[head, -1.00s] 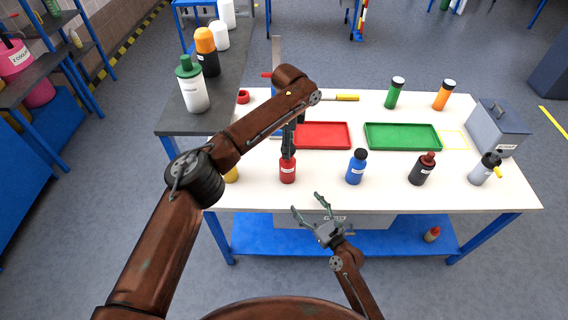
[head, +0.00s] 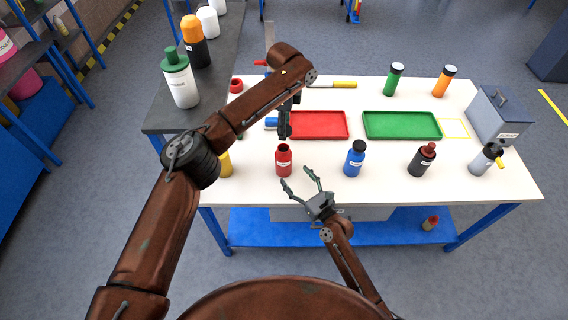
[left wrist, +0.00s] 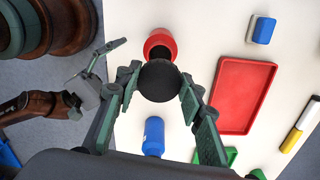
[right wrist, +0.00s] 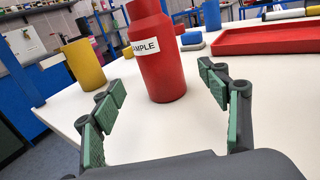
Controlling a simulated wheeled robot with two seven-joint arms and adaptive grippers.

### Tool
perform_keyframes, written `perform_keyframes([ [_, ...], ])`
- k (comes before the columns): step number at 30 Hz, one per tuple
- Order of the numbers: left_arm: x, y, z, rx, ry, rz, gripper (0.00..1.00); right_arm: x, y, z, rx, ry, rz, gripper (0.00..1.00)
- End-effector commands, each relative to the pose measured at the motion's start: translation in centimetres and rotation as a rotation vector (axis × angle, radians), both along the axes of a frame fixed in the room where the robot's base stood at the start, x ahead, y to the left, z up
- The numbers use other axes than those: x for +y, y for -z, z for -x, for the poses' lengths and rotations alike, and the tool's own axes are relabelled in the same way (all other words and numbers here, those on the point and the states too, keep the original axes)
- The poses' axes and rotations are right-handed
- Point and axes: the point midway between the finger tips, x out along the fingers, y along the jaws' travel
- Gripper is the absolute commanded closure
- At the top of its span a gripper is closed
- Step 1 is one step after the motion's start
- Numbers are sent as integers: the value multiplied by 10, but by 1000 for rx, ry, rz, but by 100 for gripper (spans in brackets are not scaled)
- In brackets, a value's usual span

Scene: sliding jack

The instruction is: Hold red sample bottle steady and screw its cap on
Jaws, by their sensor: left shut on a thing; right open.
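The red sample bottle (head: 283,161) stands upright near the table's front edge, its dark mouth uncovered. Its mouth also shows in the left wrist view (left wrist: 160,46), partly hidden by a round black cap (left wrist: 160,82). My left gripper (head: 284,133) is shut on this cap, above the table and apart from the bottle. My right gripper (head: 297,177) is open and empty, just in front of the bottle and to its right in the head view. In the right wrist view, the bottle (right wrist: 160,62) stands between and beyond the spread fingers, not touching them.
A blue bottle (head: 354,161) stands to the right, and a yellow cup (right wrist: 83,64) to the left. A red tray (head: 319,124) and a green tray (head: 402,125) lie behind. A dark bench (head: 213,95) with bottles adjoins the table's left side.

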Motion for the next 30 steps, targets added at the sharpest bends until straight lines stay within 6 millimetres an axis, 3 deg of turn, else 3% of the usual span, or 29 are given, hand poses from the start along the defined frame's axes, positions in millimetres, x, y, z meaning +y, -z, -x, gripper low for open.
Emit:
perform_keyframes([
  [6,-2,-1,0,-1,2,0,77,24,-1,-36,-1,1,0,31],
  [13,-2,0,-1,0,3,0,77,42,0,-64,-1,1,1,31],
  [28,-2,0,-1,-1,3,0,77,49,1,-75,1,3,-1,31],
  [30,-2,0,-1,-1,3,0,77,49,1,-75,1,3,-1,36],
])
